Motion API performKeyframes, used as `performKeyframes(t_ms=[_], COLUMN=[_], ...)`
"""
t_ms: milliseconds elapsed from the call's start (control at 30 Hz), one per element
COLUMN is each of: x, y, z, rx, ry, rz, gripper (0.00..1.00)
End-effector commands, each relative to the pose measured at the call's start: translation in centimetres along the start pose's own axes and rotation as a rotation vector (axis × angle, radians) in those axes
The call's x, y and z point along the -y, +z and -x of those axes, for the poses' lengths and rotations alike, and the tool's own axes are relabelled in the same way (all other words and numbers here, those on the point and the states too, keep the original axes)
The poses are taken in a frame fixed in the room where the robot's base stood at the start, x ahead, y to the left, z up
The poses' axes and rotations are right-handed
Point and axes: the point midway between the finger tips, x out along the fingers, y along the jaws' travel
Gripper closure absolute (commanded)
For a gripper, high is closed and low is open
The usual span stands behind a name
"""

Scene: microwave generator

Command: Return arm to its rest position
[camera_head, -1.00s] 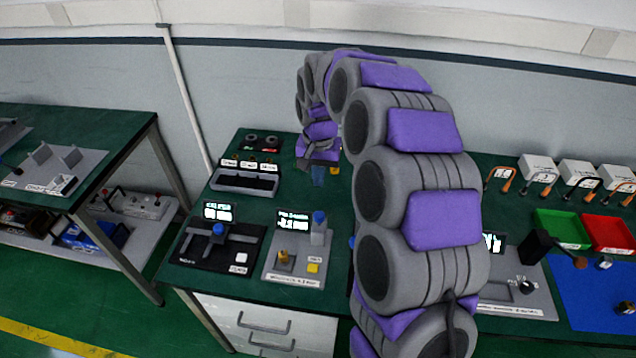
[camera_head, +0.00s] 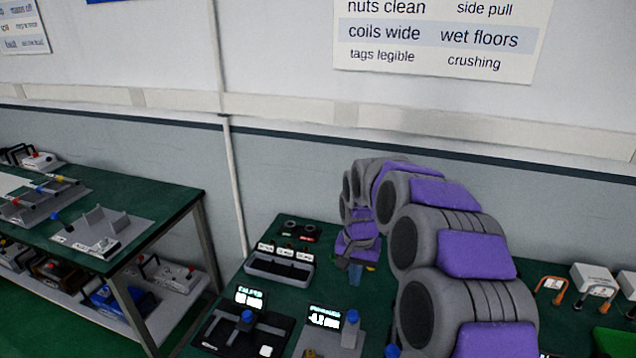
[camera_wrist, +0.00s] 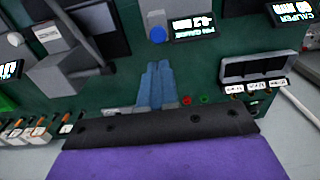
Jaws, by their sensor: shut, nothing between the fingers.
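My grey and purple arm (camera_head: 470,255) arches over the green bench in the head view, its end hanging down at the back of the bench. My gripper (camera_head: 356,273) has two blue fingers. In the wrist view the fingers of my gripper (camera_wrist: 155,85) lie side by side with no gap, shut on nothing. They are over the green bench top, to the right of the black tray in the head view. I cannot tell the exact height over the bench.
A labelled black tray (camera_head: 280,262), a caliper station (camera_head: 245,325) and a pin gauge station (camera_head: 325,318) stand left of my arm. Orange-handled tools (camera_head: 550,288) are at the right. A second bench (camera_head: 120,220) stands left across a gap. The wall is behind.

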Motion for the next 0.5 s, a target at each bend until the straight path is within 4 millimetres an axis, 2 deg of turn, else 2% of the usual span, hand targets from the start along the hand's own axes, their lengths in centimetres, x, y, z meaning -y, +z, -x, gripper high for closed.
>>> performKeyframes(t_ms=[167, 300, 500], x=[-0.7, -2.0, -4.5], y=[3.1, 7.7, 14.4], z=[1.8, 3.5, 5.2], rx=[0.01, 0.03, 0.059], ry=[-0.006, -0.005, 0.003], rz=[0.054, 0.128, 0.223], gripper=[1.0, 1.0, 1.0])
